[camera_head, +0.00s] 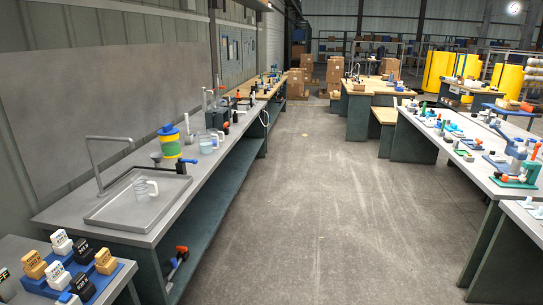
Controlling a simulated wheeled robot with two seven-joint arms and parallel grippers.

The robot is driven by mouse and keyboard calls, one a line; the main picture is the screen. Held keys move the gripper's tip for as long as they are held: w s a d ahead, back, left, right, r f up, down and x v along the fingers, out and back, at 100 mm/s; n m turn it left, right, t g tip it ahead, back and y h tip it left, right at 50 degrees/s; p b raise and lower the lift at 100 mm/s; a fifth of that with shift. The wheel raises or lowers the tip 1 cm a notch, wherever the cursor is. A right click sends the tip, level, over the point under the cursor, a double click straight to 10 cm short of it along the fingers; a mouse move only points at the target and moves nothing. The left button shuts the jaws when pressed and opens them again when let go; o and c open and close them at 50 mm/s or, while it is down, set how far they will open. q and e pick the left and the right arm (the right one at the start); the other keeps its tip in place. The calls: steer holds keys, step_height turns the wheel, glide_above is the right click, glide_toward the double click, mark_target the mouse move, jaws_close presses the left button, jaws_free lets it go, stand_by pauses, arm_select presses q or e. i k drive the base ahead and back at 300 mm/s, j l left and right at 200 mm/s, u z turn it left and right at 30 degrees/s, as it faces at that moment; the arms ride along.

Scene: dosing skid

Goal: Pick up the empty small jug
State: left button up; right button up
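A clear jug with a white handle (143,189) stands in the shallow grey sink tray (112,216) on the left bench; it looks empty, though it is small in view. Another clear vessel (206,144) with bluish contents stands farther back on the same bench. Neither of my grippers is in view.
A tap (95,168) arches over the sink. A green, yellow and blue container (169,142) stands behind it. Labelled blocks (81,262) sit on a blue rack at the near left. The aisle floor (300,200) is clear between this bench and the right-hand tables (455,162).

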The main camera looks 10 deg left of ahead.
mark_target(140, 184)
steer(key=i+u, duration=0.15)
steer(key=i, duration=0.4)
steer(key=i+u, duration=0.15)
steer(key=i, duration=0.45)
steer(key=i+l+u, duration=0.15)
steer(key=i, duration=0.4)
